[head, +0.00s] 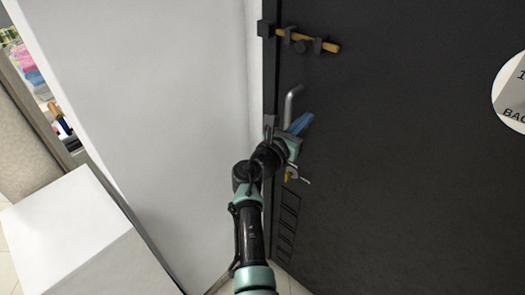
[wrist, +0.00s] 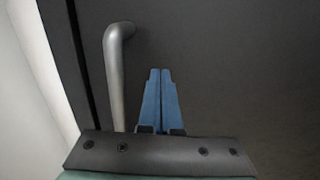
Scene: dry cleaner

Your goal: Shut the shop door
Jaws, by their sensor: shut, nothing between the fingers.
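The dark door (head: 420,140) fills the right of the head view, its left edge beside a white wall. I cannot tell whether it is fully shut. A grey metal handle (head: 291,100) stands near that edge; it shows larger in the wrist view (wrist: 115,80). A brass bolt (head: 310,41) in dark brackets sits higher up. My gripper (head: 308,118) has its blue fingers together and empty, just right of the handle. In the wrist view the fingertips (wrist: 160,72) point at the door; I cannot tell whether they touch it.
A white wall (head: 175,100) runs left of the door. A white block (head: 70,225) stands at lower left. A key-like brass piece (head: 290,175) is on the door below my gripper. A round white sign (head: 512,95) is at the right. Colourful goods (head: 30,65) show at far left.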

